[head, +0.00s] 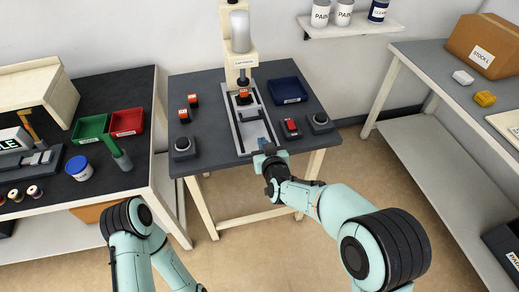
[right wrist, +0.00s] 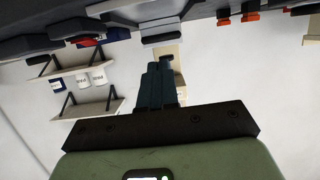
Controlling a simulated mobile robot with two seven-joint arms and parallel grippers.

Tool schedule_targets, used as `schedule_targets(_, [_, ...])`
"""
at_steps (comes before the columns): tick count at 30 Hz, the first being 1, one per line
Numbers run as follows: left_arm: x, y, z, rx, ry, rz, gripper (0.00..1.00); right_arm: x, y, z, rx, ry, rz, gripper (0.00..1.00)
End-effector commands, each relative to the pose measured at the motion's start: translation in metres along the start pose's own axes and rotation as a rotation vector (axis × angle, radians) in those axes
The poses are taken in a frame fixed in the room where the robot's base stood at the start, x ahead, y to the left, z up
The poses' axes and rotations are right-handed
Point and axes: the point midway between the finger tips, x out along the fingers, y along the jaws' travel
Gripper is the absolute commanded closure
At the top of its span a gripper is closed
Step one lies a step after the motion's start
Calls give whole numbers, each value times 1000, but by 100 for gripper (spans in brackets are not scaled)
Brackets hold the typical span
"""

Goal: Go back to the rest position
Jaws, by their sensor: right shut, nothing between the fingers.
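My right gripper (head: 264,148) is at the front edge of the middle dark table (head: 215,115), near the front end of a light metal slide plate (head: 252,133). In the right wrist view its two dark fingers (right wrist: 162,78) are together, with nothing between them.
The middle table holds a cream press (head: 240,60) with an orange-black part (head: 244,95) under it, a blue tray (head: 287,90), a red switch (head: 291,127) and dark button boxes (head: 320,122). A left bench (head: 110,190) and right table (head: 430,60) flank it. Floor is clear in front.

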Motion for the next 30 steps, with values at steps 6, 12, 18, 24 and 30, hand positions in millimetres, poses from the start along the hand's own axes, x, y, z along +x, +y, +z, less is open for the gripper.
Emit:
schedule_targets(6, [0, 0, 0, 0, 0, 0, 57, 0, 0, 0, 0, 0, 0, 100])
schedule_targets(12, [-6, 5, -9, 5, 34, 9, 57, 0, 2, 4, 1, -10, 2, 100])
schedule_targets(18, [-20, 9, -5, 5, 27, 7, 57, -12, 40, 108, 60, -250, 42, 100])
schedule_targets(24, [-40, 16, -5, 7, 27, 8, 57, -74, 74, 245, 204, -591, 91, 100])
schedule_targets(30, [-62, 24, -6, 9, 29, 9, 57, -182, 73, 350, 427, -939, 130, 100])
